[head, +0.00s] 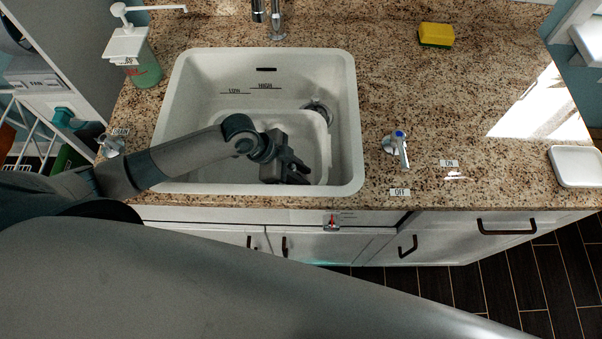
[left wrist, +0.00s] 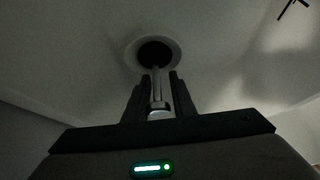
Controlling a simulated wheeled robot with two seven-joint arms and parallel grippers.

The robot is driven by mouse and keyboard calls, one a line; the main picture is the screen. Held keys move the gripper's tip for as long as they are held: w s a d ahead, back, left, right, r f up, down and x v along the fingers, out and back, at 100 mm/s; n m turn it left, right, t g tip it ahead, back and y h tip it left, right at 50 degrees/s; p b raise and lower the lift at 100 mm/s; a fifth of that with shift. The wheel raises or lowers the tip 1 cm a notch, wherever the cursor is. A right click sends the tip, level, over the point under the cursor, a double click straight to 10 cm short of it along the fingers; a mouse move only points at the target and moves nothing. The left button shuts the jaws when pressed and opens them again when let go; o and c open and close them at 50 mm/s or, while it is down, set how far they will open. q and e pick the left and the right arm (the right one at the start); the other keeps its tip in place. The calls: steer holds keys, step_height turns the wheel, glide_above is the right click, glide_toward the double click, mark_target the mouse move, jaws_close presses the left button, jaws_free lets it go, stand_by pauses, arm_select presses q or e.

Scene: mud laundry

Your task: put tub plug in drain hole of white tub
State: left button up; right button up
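The white tub (head: 348,120) is set in the counter. A round metal-rimmed fitting, seemingly the drain, shows at its right inner side (head: 318,110). My left gripper (head: 298,172) reaches down inside the tub, nearer the front than that fitting. In the left wrist view, a slim shiny stem, seemingly the tub plug (left wrist: 157,90), stands between the dark fingers (left wrist: 159,98), which look shut on it. Beyond the stem is a dark round opening with a pale rim, seemingly the drain hole (left wrist: 154,51). I cannot tell the gap between plug and hole. My right gripper is out of view.
A faucet (head: 277,22) stands behind the tub, a soap dispenser (head: 140,62) at the back left. A lever handle (head: 398,148) is right of the tub. A yellow sponge (head: 436,35) and white dish (head: 577,166) lie on the counter (head: 450,110), which is mostly clear there.

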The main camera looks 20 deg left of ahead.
arm_select(q)
steer(key=shift+s+a+f, duration=0.35)
steer(key=shift+s+f, duration=0.2)
steer(key=w+b+v, duration=0.1)
steer(key=v, duration=1.1)
steer(key=shift+d+r+b, duration=0.25)
steer(key=shift+r+b, duration=0.05)
steer(key=shift+b, duration=0.05)
